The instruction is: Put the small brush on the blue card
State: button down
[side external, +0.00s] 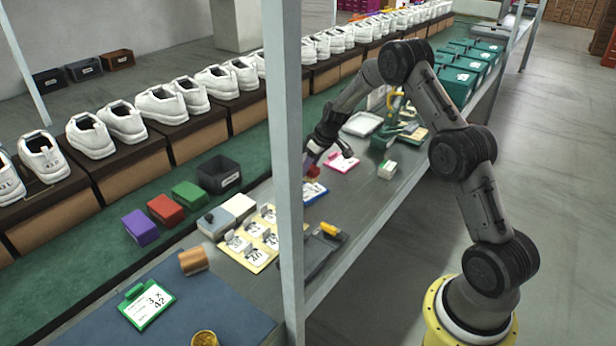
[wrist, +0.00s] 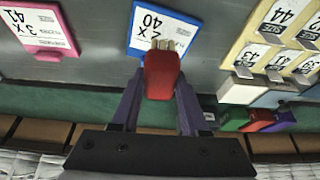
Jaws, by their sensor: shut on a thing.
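The small brush (wrist: 162,74) has a red body and pale bristles, and it sits between the two fingers of my gripper (wrist: 160,98). My gripper is shut on it. In the wrist view its bristles overlap the lower part of the blue card (wrist: 188,22), which reads "2 x 40". In the side view my gripper (side external: 314,164) is low over the bench, with the red brush (side external: 313,172) just behind the blue card (side external: 316,191). I cannot tell whether the brush touches the card. The front post hides part of this area.
A pink card (side external: 342,162) lies beyond the blue one. A yellow board (side external: 250,254) with size cards and a dark tray (side external: 318,253) lie nearer. A green card (side external: 147,304) lies on the blue mat. A grey post (side external: 287,150) stands in front of the bench.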

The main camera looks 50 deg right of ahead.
aim_at(308, 176)
jog(key=shift+w+d+f, duration=0.1)
jog(key=shift+w+f, duration=0.2)
jog(key=shift+f, duration=1.65)
jog(key=shift+f, duration=0.15)
jog(key=shift+c, duration=2.1)
grip_release()
